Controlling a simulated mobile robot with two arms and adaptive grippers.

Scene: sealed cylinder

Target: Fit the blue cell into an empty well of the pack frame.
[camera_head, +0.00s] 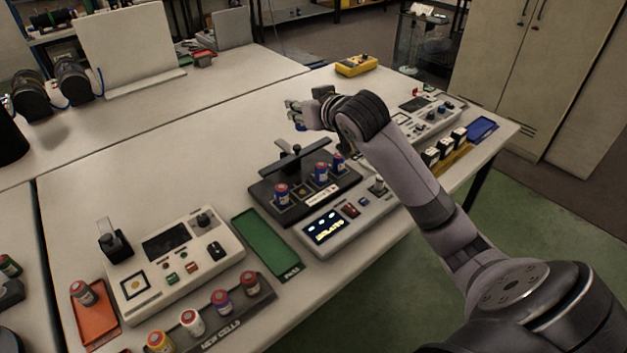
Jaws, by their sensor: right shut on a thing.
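The pack frame (262,191) is a dark tray in the middle of the table, with a black bar raised above it. Blue cells with red tops stand in it, at the front left (282,195), right of centre (321,172) and at the right (338,161). A gold-bottomed empty well (302,190) shows between cells. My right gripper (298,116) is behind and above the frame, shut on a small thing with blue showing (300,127). The fingers hide most of it. Another blue cell (222,300) stands in the new cells rack (222,335). My left gripper is out of view.
The rack also holds yellow, white and dark red cells. An orange tray (97,322) with one cell, a tester box (175,262) and a green tray (265,243) lie to the left. A lit display unit (345,222) stands before the frame.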

